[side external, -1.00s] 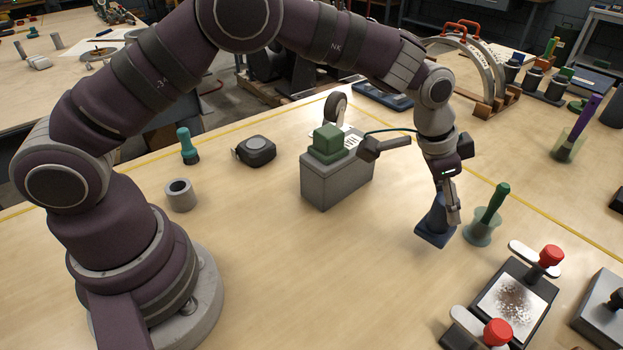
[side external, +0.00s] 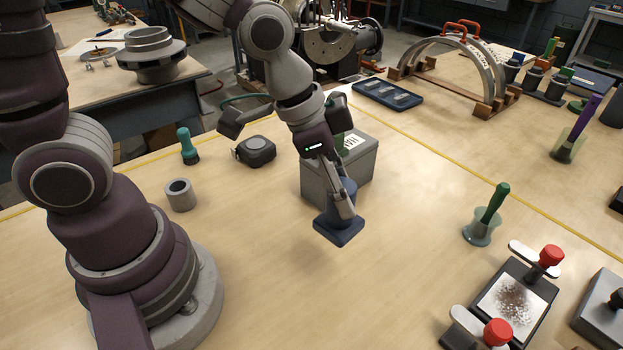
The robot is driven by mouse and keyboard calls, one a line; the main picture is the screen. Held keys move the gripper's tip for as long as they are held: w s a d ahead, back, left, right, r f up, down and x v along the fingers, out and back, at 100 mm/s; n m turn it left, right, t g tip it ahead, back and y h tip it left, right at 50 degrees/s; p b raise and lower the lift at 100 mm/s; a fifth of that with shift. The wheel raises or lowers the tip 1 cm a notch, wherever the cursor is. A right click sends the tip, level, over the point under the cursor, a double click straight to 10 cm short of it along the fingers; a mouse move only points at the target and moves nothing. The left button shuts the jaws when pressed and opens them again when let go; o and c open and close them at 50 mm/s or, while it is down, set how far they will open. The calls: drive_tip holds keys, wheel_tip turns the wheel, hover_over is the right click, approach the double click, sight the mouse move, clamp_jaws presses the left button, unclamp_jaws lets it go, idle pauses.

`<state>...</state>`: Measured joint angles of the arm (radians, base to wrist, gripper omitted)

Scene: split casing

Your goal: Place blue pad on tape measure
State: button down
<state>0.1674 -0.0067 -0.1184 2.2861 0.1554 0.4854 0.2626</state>
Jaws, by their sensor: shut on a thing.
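The blue pad (side external: 338,229) is a dark blue square base with a rounded blue upper part. My gripper (side external: 345,205) is shut on its upper part and holds it in front of the grey box, seemingly above the table. The tape measure (side external: 255,151) is a dark grey, rounded case lying on the table, left of the grey box and behind my gripper's left side. Nothing rests on top of it. My gripper and the pad are to the right of it and nearer the camera.
The grey box (side external: 365,172) stands behind my gripper, partly hidden. A grey hollow cylinder (side external: 180,195) and a teal-handled tool (side external: 188,147) stand left of the tape measure. A green-handled tool in a cup (side external: 485,226) stands at right. The front middle table is clear.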

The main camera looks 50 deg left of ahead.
wheel_tip(320, 180, up, 7)
drive_tip(key=shift+f, duration=0.1)
drive_tip(key=w+a+n+y, duration=0.2)
drive_tip(key=w+a+n, duration=0.4)
drive_tip(key=a, duration=0.5)
drive_tip(key=n+y, duration=0.4)
drive_tip(key=n, duration=0.6)
hover_over(253, 145)
wheel_tip(253, 145, down, 13)
drive_tip(key=shift+r, duration=0.15)
drive_tip(key=c, duration=0.7)
unclamp_jaws()
